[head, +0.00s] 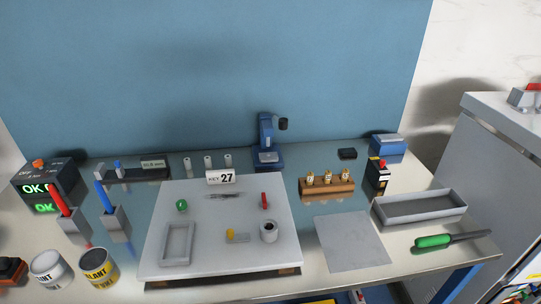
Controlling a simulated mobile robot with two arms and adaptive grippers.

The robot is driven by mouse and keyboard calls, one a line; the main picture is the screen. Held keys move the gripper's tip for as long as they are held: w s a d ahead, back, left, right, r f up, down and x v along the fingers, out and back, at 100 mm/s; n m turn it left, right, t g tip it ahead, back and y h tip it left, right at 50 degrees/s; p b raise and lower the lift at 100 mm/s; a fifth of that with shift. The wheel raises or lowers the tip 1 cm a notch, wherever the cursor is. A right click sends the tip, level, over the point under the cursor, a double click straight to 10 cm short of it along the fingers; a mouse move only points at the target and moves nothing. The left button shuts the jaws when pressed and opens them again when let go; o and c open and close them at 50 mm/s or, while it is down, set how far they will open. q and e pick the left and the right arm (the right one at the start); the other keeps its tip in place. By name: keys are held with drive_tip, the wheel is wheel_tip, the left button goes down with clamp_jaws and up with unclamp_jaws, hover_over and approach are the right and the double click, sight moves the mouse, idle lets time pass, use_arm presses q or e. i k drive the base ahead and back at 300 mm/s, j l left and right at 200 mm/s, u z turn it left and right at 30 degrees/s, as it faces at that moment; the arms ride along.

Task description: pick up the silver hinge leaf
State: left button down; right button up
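A thin silver piece (223,196), which looks like the hinge leaf, lies flat near the back middle of a white board (215,262). It is small, and its exact shape is hard to tell. It lies just in front of a white block marked 27 (221,177), apart from the other parts. Neither of my grippers shows in the head view.
The board also bears a green part (181,205), a red part (264,200), a yellow part (231,236), a grey cylinder (269,232) and a grey frame (178,243). Cans (98,267) stand left. A grey mat (352,243), tray (419,207) and green-handled tool (433,241) lie right.

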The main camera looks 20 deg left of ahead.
sight(268, 157)
drive_tip(key=i+l, duration=0.1)
drive_tip(key=l, duration=0.25)
drive_tip(key=i+l+z, duration=0.1)
drive_tip(key=l, duration=0.25)
drive_tip(key=i+l, duration=0.15)
drive_tip(key=l, duration=0.15)
drive_tip(key=i+l+z, duration=0.1)
drive_tip(key=l, duration=0.25)
